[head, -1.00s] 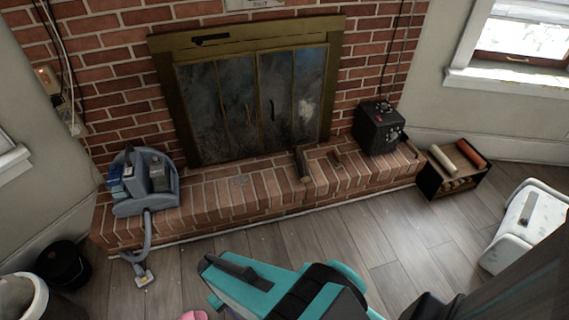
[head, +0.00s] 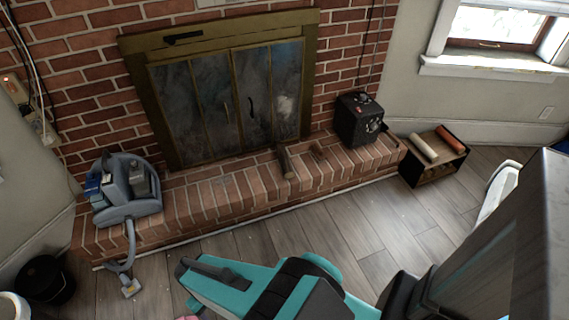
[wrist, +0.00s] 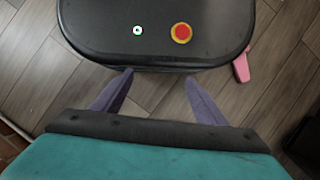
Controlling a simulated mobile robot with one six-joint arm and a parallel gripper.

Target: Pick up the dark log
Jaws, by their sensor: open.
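A short dark brown log-like piece (head: 286,161) stands or leans on the brick hearth in front of the right fireplace door. In the head view my teal arm is at the bottom, well short of the hearth, and the fingers cannot be made out.
A black box (head: 360,119) stands on the hearth's right end. A small open crate (head: 412,174) carries a pale roll and a red-brown roll. A grey-blue vacuum (head: 128,190) with a hose sits at left. A black bucket (head: 45,280) is below it. The floor (head: 285,232) before the hearth is clear.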

